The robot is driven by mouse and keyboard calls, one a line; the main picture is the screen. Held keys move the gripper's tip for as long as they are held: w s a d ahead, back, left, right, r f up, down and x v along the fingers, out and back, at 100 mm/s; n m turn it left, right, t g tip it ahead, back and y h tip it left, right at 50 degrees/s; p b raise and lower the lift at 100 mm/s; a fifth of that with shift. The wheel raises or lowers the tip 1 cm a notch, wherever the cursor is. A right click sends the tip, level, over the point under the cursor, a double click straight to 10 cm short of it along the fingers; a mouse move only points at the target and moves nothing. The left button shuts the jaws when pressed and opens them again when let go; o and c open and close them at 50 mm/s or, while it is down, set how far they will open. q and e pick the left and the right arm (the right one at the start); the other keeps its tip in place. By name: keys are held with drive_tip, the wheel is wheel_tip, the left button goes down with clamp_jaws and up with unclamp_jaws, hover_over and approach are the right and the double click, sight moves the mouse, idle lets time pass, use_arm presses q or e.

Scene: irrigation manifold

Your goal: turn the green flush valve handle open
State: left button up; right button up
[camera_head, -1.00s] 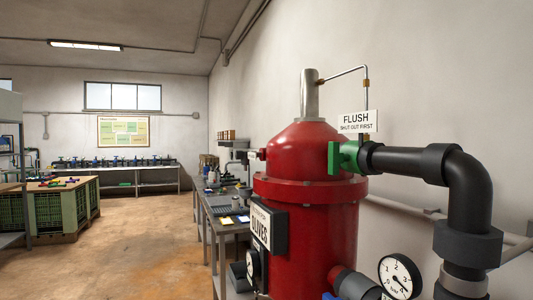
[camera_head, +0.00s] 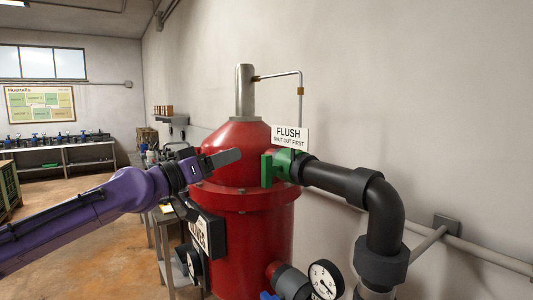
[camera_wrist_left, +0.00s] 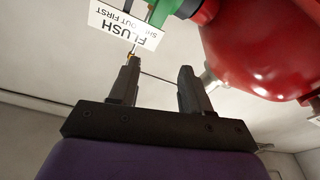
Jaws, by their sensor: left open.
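The green flush valve handle (camera_head: 266,170) is an upright flat bar on a green valve at the top right of the red filter tank (camera_head: 240,185). A black elbow pipe (camera_head: 345,180) leads off from the valve. My left gripper (camera_head: 238,156) is open and empty, in front of the tank's dome, a short way left of the handle and apart from it. In the left wrist view the open fingers (camera_wrist_left: 160,66) stand below the green handle (camera_wrist_left: 163,10), which is cut by the top edge. My right gripper is in neither view.
A "FLUSH, SHUT OUT FIRST" sign (camera_head: 289,137) stands just behind the valve. A thin metal tube (camera_head: 299,110) rises above it. A round gauge (camera_head: 324,280) and a black sign box (camera_head: 208,235) sit lower. The wall is behind.

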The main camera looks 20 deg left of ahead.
sight(263, 167)
use_arm(q)
drive_tip(key=w+d+f+m+g+p, duration=0.1)
drive_tip(key=w+d, duration=0.1)
drive_tip(key=w+d+f+m+g+p, duration=0.1)
drive_tip(key=w+d+m, duration=0.1)
drive_tip(key=w+d, duration=0.1)
drive_tip(key=w+d+f+m+p, duration=0.1)
drive_tip(key=w+d, duration=0.1)
drive_tip(key=w, duration=0.1)
drive_tip(key=shift+d+f+m+g+p, duration=0.1)
drive_tip(key=shift+d+m+g+p, duration=0.15)
drive_tip(key=shift+m+g+p, duration=0.15)
drive_tip(key=shift+w+d+f, duration=0.1)
drive_tip(key=shift+w+d, duration=0.05)
drive_tip(key=shift+w, duration=0.05)
drive_tip(key=shift+s, duration=0.1)
clamp_jaws()
